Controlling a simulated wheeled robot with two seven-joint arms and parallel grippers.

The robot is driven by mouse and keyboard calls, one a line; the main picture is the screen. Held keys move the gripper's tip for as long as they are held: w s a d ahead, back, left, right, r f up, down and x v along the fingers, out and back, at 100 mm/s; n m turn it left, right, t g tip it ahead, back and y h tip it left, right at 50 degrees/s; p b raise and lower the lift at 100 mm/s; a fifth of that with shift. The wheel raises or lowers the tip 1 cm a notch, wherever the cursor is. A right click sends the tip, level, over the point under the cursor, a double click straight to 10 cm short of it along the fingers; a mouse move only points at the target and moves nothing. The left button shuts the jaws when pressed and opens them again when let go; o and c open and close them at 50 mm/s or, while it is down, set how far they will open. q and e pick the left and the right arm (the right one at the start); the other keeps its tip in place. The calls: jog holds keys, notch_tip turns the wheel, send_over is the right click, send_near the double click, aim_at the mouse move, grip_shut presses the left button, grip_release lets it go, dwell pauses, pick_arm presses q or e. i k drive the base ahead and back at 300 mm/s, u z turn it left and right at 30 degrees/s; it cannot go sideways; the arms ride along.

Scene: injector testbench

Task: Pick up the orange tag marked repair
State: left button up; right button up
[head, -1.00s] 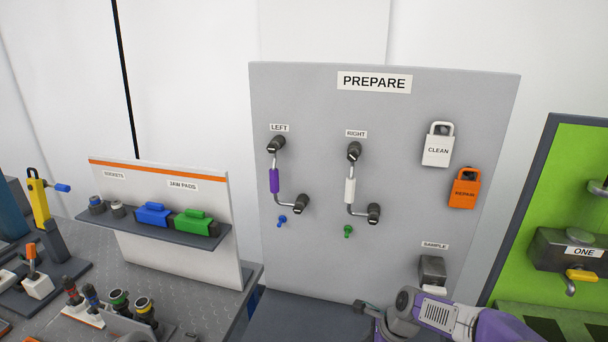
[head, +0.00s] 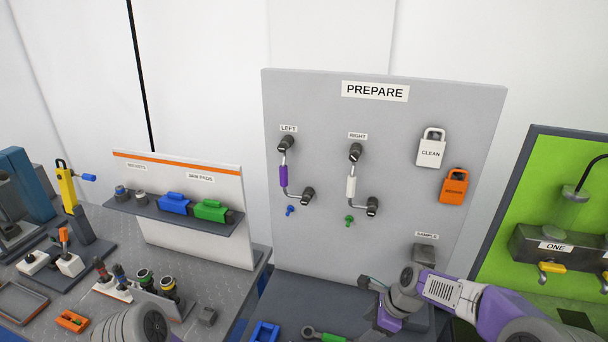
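The orange tag (head: 453,189) marked repair hangs on the right side of the grey PREPARE board, below and right of the white CLEAN tag (head: 431,151). Nothing touches it. My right arm comes in from the lower right, and its gripper end (head: 368,284) is over the bench at the foot of the board, below and left of the orange tag. The fingers are too small and turned to judge. At the bottom left, a rounded grey part of my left arm shows, but its gripper is out of view.
The PREPARE board (head: 300,240) also carries a left handle (head: 284,176), a right handle (head: 351,187) and a grey SAMPLE block (head: 425,249). A green panel (head: 560,190) with taps stands at the right. A shelf with jaw pads (head: 175,204) stands left. Space before the orange tag is clear.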

aim_at(453, 192)
jog(key=k, duration=0.85)
